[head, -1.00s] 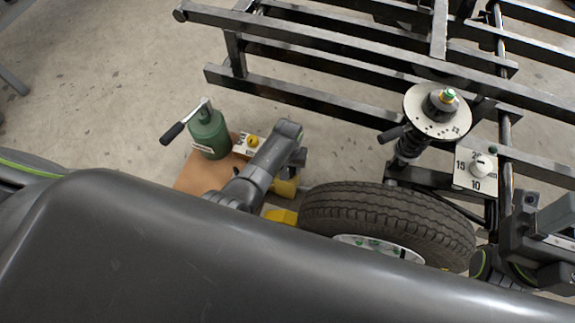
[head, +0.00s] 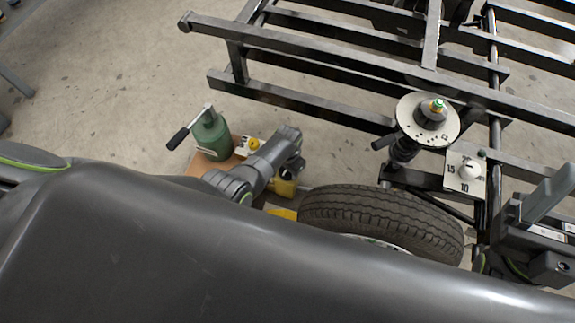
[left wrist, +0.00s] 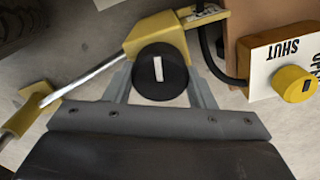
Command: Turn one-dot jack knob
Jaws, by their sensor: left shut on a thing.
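In the left wrist view, a round black knob (left wrist: 160,72) with a white bar on its face sits between the fingers of my left gripper (left wrist: 163,84). The gripper is shut on this knob. The knob adjoins a yellow bracket (left wrist: 155,34) with a metal rod. No dot mark can be made out on it. In the head view, my left gripper (head: 290,174) is beside the tyre, over yellow jack parts (head: 284,187); its fingers are mostly hidden there.
A yellow valve knob (left wrist: 295,83) on a SHUT/OPEN plate is close to the right of my left gripper. The tyre (head: 380,218), spring plate (head: 413,108), numbered dial (head: 466,171) and black frame (head: 300,101) crowd the right.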

